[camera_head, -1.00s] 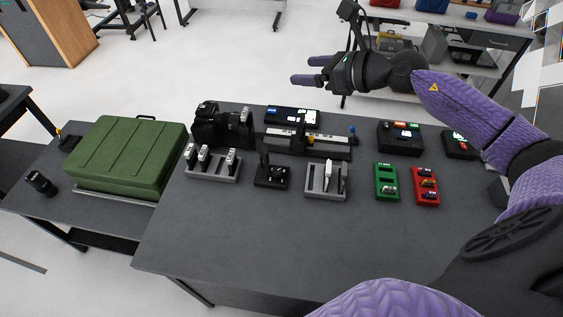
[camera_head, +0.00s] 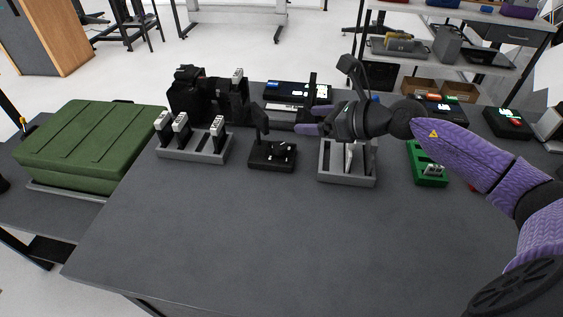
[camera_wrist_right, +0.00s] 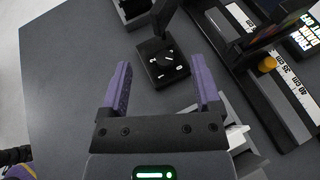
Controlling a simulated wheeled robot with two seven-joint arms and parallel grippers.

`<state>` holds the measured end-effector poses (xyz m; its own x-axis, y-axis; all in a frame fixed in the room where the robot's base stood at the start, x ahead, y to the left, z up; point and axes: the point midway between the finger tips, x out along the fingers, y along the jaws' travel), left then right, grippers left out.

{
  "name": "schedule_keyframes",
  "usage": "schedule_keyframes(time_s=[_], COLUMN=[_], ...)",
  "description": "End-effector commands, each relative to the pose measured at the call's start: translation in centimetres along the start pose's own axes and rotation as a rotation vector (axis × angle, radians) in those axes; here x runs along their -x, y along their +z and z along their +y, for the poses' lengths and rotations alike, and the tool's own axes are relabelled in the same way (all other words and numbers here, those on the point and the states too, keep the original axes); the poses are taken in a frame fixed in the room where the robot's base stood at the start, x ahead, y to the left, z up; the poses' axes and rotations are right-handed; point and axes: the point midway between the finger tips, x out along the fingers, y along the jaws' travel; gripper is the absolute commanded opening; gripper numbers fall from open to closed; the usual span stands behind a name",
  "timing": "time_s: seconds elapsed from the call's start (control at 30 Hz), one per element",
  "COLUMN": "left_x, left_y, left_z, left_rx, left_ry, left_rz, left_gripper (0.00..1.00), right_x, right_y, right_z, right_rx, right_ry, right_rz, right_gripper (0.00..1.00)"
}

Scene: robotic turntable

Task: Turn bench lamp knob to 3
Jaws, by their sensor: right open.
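The bench lamp is a small black box (camera_head: 272,156) with a dark upright arm, left of centre on the grey table in the head view. In the right wrist view its knob (camera_wrist_right: 164,62) sits on the top face, with white marks around it too small to read. My right gripper (camera_head: 302,121) has purple fingers and is open and empty, to the right of the lamp in the head view. In the right wrist view the open fingers (camera_wrist_right: 160,68) frame the lamp box, apart from it. My left gripper is not in view.
A grey tray with white-topped tools (camera_head: 166,155) stands left of the lamp. A grey holder (camera_head: 346,181) stands right of it, below my right gripper. A black camera (camera_head: 190,95) and a ruler rail (camera_wrist_right: 295,88) lie behind. The front of the table is clear.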

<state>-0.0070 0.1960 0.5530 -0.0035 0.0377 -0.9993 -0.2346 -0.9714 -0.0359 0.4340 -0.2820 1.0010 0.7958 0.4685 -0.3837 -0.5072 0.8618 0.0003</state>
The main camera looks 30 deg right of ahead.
Motion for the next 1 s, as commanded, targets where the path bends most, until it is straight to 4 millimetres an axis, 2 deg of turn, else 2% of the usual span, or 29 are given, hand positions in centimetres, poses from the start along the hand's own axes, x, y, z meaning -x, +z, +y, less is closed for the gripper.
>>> schedule_keyframes(time_s=[0.4,0.7,0.83,1.0], left_x=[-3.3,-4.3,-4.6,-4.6], left_y=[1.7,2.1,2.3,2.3], left_z=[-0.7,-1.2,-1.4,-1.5], left_rx=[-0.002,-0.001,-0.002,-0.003], left_ry=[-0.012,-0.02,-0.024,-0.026], left_rz=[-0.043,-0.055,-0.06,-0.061], left_gripper=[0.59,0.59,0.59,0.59], right_x=[-3.4,-8.8,-10.0,-10.4], right_y=[-7.5,-7.1,-7.0,-6.9], right_z=[0.0,0.0,0.0,0.0], right_rx=[-0.004,-0.002,-0.001,0.0], right_ry=[-0.001,0.0,0.0,0.001], right_rz=[-0.002,-0.003,-0.002,-0.001], right_gripper=[0.81,0.81,0.81,0.81])
